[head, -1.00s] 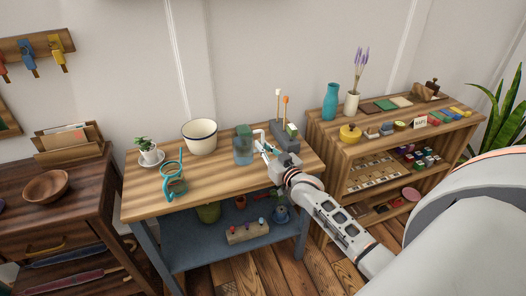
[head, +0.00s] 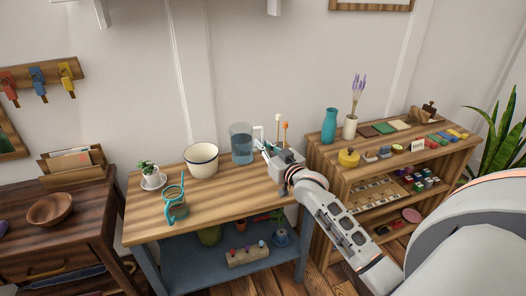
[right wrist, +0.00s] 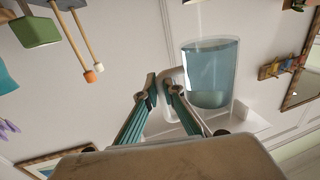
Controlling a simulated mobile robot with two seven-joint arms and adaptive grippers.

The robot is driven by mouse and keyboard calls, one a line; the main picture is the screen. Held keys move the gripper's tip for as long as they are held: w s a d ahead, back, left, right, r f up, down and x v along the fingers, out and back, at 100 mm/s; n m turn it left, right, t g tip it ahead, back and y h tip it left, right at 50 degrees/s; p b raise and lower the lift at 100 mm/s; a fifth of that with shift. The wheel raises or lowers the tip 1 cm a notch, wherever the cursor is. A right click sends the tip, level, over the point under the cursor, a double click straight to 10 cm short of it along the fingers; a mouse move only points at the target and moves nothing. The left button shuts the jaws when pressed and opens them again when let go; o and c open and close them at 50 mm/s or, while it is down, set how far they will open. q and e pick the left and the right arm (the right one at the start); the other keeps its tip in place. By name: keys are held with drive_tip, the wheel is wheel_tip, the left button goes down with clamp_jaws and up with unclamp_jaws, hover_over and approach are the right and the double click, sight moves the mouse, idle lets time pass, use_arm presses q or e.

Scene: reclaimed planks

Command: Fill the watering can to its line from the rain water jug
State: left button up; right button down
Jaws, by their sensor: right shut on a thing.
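The rain water jug (head: 242,146) is clear, with bluish water in it and a white handle. It is held above the back of the wooden table and looks upright. My right gripper (head: 268,150) is shut on its handle, to the right of its body. The right wrist view shows the jug (right wrist: 210,78) beside the fingers (right wrist: 160,90). The watering can (head: 176,212) is see-through with a teal handle, and stands at the table's front left. Its fill line is too small to make out. My left gripper is not in view.
A cream pot (head: 201,162) stands between can and jug. A small potted plant (head: 152,177) is at the table's left. A grey caddy (head: 288,158) with sticks stands at the right, partly behind my gripper. The table's front middle (head: 230,205) is clear.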

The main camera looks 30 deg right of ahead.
sight(262, 135)
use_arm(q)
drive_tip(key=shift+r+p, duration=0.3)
use_arm(e)
drive_tip(key=shift+r, duration=2.05)
drive_tip(key=shift+f, duration=0.1)
